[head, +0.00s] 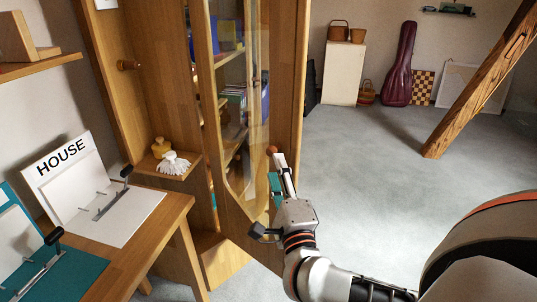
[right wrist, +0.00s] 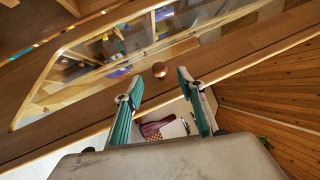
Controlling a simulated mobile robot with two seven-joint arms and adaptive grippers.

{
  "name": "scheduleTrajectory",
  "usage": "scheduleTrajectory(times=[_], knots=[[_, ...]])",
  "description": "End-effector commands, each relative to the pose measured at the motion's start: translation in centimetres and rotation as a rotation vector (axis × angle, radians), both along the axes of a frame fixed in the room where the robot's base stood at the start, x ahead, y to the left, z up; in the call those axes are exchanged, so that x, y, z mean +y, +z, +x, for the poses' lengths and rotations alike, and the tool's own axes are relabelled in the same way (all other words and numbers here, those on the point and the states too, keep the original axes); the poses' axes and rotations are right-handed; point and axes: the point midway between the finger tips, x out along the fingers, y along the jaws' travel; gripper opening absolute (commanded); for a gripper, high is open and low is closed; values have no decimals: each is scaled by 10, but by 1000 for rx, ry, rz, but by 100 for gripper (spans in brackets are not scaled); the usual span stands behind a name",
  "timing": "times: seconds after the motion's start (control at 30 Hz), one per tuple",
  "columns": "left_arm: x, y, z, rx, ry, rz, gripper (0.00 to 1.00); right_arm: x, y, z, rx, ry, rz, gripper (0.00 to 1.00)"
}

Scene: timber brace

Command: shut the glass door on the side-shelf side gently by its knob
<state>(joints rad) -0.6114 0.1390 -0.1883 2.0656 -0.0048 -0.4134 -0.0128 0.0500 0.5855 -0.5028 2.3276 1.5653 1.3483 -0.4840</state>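The glass door (head: 232,120) has a wooden frame around a curved-bottom pane. It stands ajar in the head view, with shelves showing through and beside it. Its round brown knob (head: 271,150) is on the door's right stile; the knob also shows in the right wrist view (right wrist: 159,69). My right gripper (head: 279,176) reaches up to the knob from below right. In the right wrist view its two teal-padded fingers (right wrist: 159,78) are spread, with the knob between and just beyond the tips. Contact is not visible. My left gripper is out of view.
A table (head: 150,243) with a HOUSE board (head: 66,160) stands at left. A slanted timber (head: 482,80) rises at right. The grey floor (head: 360,160) between is clear.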

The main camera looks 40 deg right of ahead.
Motion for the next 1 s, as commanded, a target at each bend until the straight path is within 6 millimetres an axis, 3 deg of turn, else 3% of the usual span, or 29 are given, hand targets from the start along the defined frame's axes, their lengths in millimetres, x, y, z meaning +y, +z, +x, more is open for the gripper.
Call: scheduleTrajectory(times=[0.6, 0.97, 1.0], knots=[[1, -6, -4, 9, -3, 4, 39, -29, 14, 66, 6, -2, 12, 39], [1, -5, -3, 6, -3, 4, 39, -31, 15, 70, 6, -1, 13, 39], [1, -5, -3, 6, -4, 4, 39, -31, 15, 70, 6, -1, 13, 29]])
